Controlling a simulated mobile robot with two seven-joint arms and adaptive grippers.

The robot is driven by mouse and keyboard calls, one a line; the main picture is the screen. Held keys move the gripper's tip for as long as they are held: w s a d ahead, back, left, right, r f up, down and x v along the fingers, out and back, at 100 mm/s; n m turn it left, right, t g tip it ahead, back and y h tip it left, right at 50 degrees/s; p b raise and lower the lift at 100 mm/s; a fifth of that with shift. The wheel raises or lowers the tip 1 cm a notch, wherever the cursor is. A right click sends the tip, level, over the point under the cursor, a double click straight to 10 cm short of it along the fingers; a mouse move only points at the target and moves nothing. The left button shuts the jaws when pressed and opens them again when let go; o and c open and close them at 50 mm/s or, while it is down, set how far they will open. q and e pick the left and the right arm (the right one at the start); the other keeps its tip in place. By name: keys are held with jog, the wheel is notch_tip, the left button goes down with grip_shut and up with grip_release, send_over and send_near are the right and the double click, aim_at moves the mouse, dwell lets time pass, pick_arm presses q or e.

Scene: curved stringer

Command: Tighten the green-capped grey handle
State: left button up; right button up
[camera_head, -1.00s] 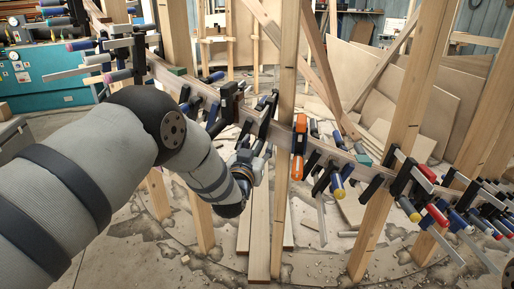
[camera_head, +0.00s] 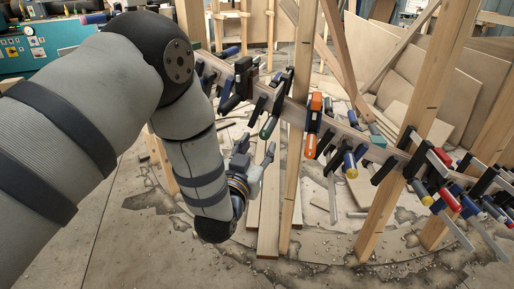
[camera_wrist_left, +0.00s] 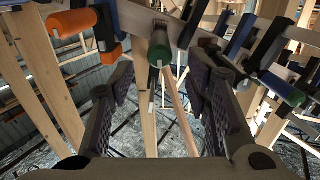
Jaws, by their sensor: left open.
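The green-capped grey handle (camera_head: 268,127) hangs from a dark clamp on the curved wooden stringer (camera_head: 345,130), left of an upright post. In the left wrist view its round green end (camera_wrist_left: 159,50) faces the camera, ahead of the fingers and near the middle of the gap. My left gripper (camera_head: 256,152) is open and empty, just below the handle and apart from it in the head view. Its two dark padded fingers (camera_wrist_left: 158,82) stand wide on either side in the wrist view. My right gripper is not in view.
An orange-handled clamp (camera_head: 312,127) hangs close to the right, beyond the post (camera_head: 297,150). Blue-capped clamps (camera_head: 232,101) crowd the left side. Several more clamps line the stringer to the right. Long boards (camera_head: 270,215) lie below; the floor in front is open.

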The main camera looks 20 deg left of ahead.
pick_arm(q)
jog(key=s+p, duration=0.1)
jog(key=s, duration=0.4)
jog(key=shift+s+d+p, duration=0.15)
jog(key=shift+s+p, duration=0.1)
jog(key=shift+p, duration=0.15)
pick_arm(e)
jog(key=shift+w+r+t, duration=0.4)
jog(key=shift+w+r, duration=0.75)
pick_arm(q)
jog(key=s+a+f+g, duration=0.2)
jog(key=s+f+g, duration=0.9)
jog(key=s+f, duration=0.9)
jog(key=s+f+g, duration=0.2)
jog(key=s+g, duration=0.2)
jog(key=s, duration=0.8)
jog(key=s+a+f+g, duration=0.1)
jog(key=s+g, duration=0.4)
jog(key=s, duration=0.8)
jog(key=shift+a+f+g+h+p, duration=0.3)
jog(key=shift+f, duration=0.1)
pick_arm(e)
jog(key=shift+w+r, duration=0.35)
